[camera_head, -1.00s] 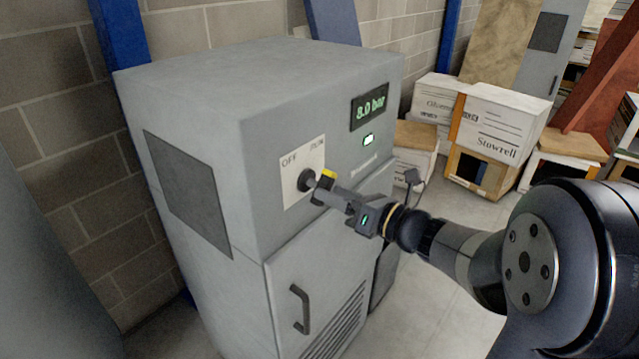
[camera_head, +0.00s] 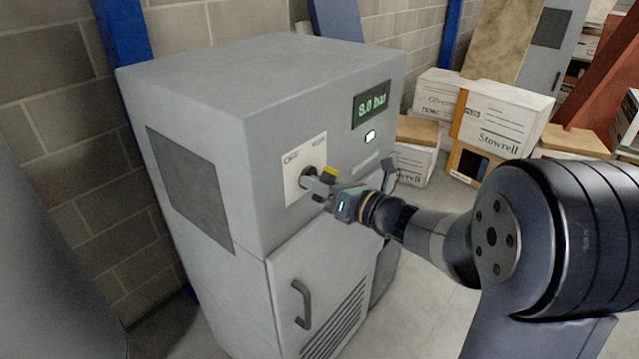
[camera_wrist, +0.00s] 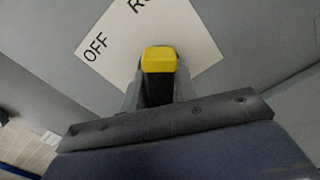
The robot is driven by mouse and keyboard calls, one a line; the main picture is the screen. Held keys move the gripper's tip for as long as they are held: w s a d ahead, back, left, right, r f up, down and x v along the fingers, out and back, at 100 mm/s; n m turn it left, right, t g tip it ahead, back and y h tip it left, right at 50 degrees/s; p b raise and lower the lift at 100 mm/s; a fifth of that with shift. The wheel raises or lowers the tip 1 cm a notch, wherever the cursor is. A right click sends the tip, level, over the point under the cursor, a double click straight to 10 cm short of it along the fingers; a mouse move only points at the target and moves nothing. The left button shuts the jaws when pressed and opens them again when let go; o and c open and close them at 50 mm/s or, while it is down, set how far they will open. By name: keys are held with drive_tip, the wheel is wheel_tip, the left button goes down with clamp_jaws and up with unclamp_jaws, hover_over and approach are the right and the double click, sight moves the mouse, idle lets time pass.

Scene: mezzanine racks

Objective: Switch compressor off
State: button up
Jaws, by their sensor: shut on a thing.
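My gripper (camera_head: 322,182) is shut on the dark rotary switch with a yellow marker (camera_wrist: 160,54). In the wrist view the yellow end points up, between OFF and the partly cut-off RUN. The fingers hide much of the switch.
A door handle (camera_head: 301,304) and vent slots sit low on the cabinet front. White boxes (camera_head: 504,118) are stacked at the back right. A block wall (camera_head: 60,70) stands behind at left. Bare floor (camera_head: 425,290) lies right of the cabinet.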

clamp_jaws()
drive_tip(key=shift+f+b, duration=0.1)
drive_tip(key=shift+b, duration=0.3)
drive_tip(key=n+b, duration=0.1)
drive_tip(key=b, duration=0.1)
drive_tip(key=n+b, duration=0.1)
drive_tip(key=n, duration=0.1)
drive_tip(key=shift+f+b, duration=0.25)
drive_tip(key=shift+b, duration=0.15)
drive_tip(key=n+b, duration=0.4)
drive_tip(key=b, duration=0.2)
drive_tip(key=n+b, duration=0.6)
drive_tip(key=b, duration=0.1)
drive_tip(key=shift+w+n+b, duration=0.1)
drive_tip(key=shift+n+b, duration=0.2)
drive_tip(key=shift+c, duration=1.8)
unclamp_jaws()
drive_tip(key=shift+d+r+n+b, duration=0.1)
drive_tip(key=shift+r+n+b, duration=0.15)
drive_tip(key=shift+n+b, duration=1)
drive_tip(key=shift+r, duration=0.1)
